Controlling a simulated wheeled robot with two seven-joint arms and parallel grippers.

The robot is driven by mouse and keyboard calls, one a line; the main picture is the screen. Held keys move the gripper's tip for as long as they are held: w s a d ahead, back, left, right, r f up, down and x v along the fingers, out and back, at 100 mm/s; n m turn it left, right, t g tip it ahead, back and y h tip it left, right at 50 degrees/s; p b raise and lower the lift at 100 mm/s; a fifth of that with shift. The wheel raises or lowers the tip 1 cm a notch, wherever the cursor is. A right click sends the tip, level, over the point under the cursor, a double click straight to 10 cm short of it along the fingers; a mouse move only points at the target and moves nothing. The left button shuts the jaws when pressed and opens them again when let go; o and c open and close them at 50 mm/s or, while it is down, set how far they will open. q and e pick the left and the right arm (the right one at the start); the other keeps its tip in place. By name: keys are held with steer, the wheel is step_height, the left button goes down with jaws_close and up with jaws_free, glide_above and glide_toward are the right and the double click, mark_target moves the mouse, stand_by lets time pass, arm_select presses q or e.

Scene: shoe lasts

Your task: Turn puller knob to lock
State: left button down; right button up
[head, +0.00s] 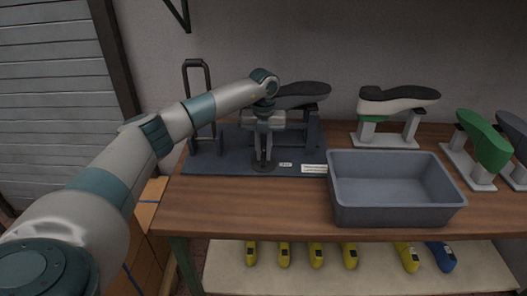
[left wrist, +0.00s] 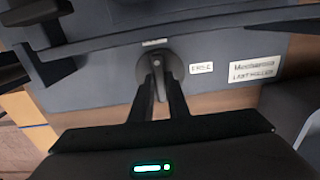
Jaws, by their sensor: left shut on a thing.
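The puller (head: 228,158) is a dark blue-grey base plate with uprights on the left part of the wooden table. A dark last or shoe form (head: 302,92) rests on its support. The round dark knob (left wrist: 160,66) with a raised grip bar sits at the plate's front edge, beside a label reading "FREE" (left wrist: 201,68). My left gripper (head: 263,163) points down at the knob. In the left wrist view its two fingers (left wrist: 159,88) are shut on the knob's bar. The small label above the knob is unreadable. My right gripper is not in view.
A grey bin (head: 345,203) stands right of the puller. A black-and-white shoe on a stand (head: 390,143) is behind it, and a green last (head: 484,146) is at the right. Yellow lasts (head: 317,254) lie on the lower shelf. A tall black lever handle (head: 184,84) rises at the puller's left.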

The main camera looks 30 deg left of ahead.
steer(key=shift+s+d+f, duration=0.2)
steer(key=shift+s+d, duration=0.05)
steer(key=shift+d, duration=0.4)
